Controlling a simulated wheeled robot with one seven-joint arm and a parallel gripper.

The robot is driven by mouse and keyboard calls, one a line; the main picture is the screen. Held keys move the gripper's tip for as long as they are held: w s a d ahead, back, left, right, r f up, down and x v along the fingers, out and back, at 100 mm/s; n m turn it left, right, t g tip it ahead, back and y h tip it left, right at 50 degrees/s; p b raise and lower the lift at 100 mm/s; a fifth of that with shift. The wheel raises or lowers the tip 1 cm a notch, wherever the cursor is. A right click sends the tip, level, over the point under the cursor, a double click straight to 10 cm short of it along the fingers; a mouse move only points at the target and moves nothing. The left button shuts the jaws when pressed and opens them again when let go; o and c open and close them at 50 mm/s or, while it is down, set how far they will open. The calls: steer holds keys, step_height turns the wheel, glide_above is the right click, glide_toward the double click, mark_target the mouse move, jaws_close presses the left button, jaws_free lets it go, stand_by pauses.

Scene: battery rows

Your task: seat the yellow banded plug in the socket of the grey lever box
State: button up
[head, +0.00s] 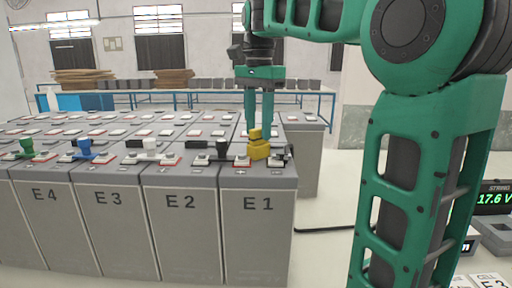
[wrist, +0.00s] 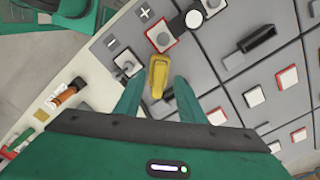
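A yellow piece (head: 258,147), which I take for the yellow banded plug, stands on top of the battery marked E 1 (head: 259,204); I cannot make out a band. My gripper (head: 258,124) points down from above, its fingertips close over this piece. In the wrist view the yellow piece (wrist: 158,76) shows between the two green fingers of my gripper (wrist: 156,84), with a gap on each side. The fingers are apart and hold nothing. I cannot clearly pick out the grey lever box or its socket; a grey box (head: 496,237) is cut off at the right edge.
Batteries E 2 (head: 181,204), E 3 (head: 108,200) and E 4 stand left of E 1, with coloured connectors on top. A display reading 17.6 V (head: 494,198) stands at the right. An orange-banded piece (wrist: 66,97) lies on a pale surface in the wrist view.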

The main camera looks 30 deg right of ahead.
steer(key=shift+f, duration=0.7)
jaws_close()
steer(key=shift+r, duration=0.1)
